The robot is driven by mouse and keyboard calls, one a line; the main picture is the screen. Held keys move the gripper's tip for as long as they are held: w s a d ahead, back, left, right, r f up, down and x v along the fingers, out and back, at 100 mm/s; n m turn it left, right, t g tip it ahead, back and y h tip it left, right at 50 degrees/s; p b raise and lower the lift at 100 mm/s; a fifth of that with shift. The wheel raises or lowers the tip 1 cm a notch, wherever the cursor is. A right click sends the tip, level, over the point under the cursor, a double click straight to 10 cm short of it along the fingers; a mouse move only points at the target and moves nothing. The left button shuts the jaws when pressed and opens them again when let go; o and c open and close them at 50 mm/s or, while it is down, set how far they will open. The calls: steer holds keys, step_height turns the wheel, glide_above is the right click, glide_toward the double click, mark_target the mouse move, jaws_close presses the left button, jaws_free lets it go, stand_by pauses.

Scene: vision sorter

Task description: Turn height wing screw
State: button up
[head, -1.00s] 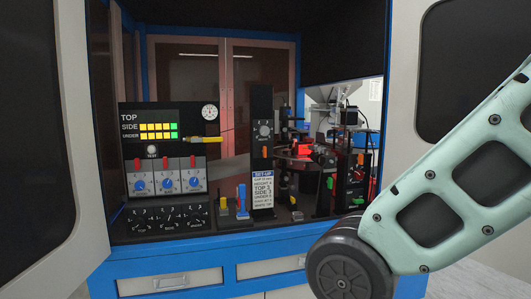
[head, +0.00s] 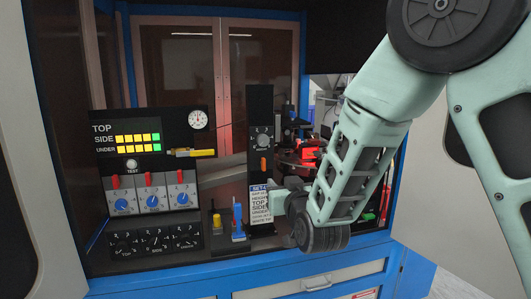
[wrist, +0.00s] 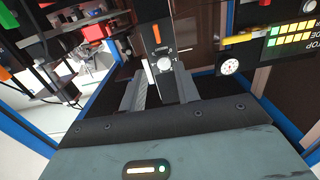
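A black upright post (head: 261,105) stands in the cabinet. It carries a round silver-grey knob (head: 263,140) with an orange lever (head: 263,164) below it; I cannot tell for sure which is the height wing screw. In the wrist view, which is upside down, the knob (wrist: 164,63) and the orange lever (wrist: 156,34) show beyond my fingers. My gripper (wrist: 160,90) is open and empty, its two fingers apart on either side of the post in the picture, with the knob ahead of them. In the head view my arm hides most of the gripper.
Left of the post are a control panel (head: 108,169), a dial gauge (head: 198,119) and a yellow tool (head: 190,152). Yellow (head: 216,221) and blue (head: 238,217) upright parts stand close to its foot. Red machinery (head: 308,153) is at right, partly behind my arm.

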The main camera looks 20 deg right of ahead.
mark_target(264, 160)
steer(key=w+p, duration=0.3)
steer(key=w, duration=0.6)
steer(key=w+p, duration=0.4)
steer(key=w, duration=0.4)
steer(key=shift+w+d+r, duration=0.2)
steer(key=shift+w, duration=0.15)
jaws_close()
